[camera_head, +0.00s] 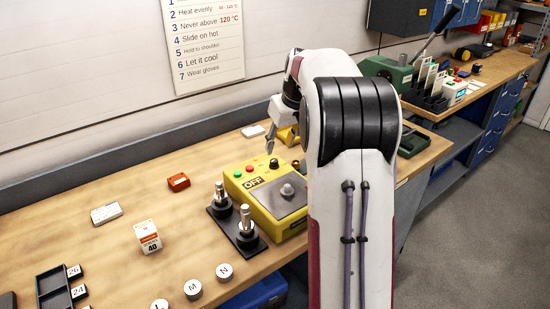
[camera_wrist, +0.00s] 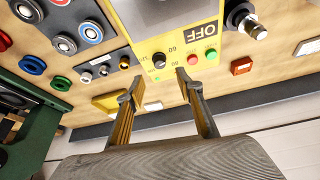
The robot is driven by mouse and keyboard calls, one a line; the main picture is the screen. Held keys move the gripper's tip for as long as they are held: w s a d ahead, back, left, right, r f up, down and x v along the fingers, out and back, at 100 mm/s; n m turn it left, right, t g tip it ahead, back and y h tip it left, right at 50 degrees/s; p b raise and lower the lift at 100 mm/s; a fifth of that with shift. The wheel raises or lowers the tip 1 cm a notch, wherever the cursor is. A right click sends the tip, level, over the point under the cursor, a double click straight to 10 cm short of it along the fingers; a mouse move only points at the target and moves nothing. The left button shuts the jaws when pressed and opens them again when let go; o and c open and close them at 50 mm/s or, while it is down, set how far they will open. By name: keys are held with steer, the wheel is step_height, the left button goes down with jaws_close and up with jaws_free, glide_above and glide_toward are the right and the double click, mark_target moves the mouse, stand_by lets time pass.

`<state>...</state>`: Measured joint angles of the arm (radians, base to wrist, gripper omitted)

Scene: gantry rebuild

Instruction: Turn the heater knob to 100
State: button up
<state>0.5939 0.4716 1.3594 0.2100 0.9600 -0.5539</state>
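The heater is a yellow box (camera_head: 242,192) on the wooden bench, with a dark plate on top and a display reading OFF. Its round black knob (camera_head: 274,163) is at the far end of the panel. The knob also shows in the wrist view (camera_wrist: 159,60), with small scale numbers around it; its pointer is too small to read. My gripper (camera_wrist: 159,76) is open and empty, its two fingertips on either side of the knob in the picture and apparently short of it. In the head view my arm hides part of the gripper.
A green button (camera_wrist: 193,59) and a red button (camera_wrist: 211,53) sit beside the knob. A dark stand with two metal posts (camera_head: 233,228) is left of the heater. An orange box (camera_head: 178,182) and a small white box (camera_head: 148,237) stand further left. Bare bench lies between them.

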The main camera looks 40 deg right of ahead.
mark_target(274, 160)
steer(key=shift+f, duration=0.1)
steer(key=shift+x, duration=3.8)
jaws_close()
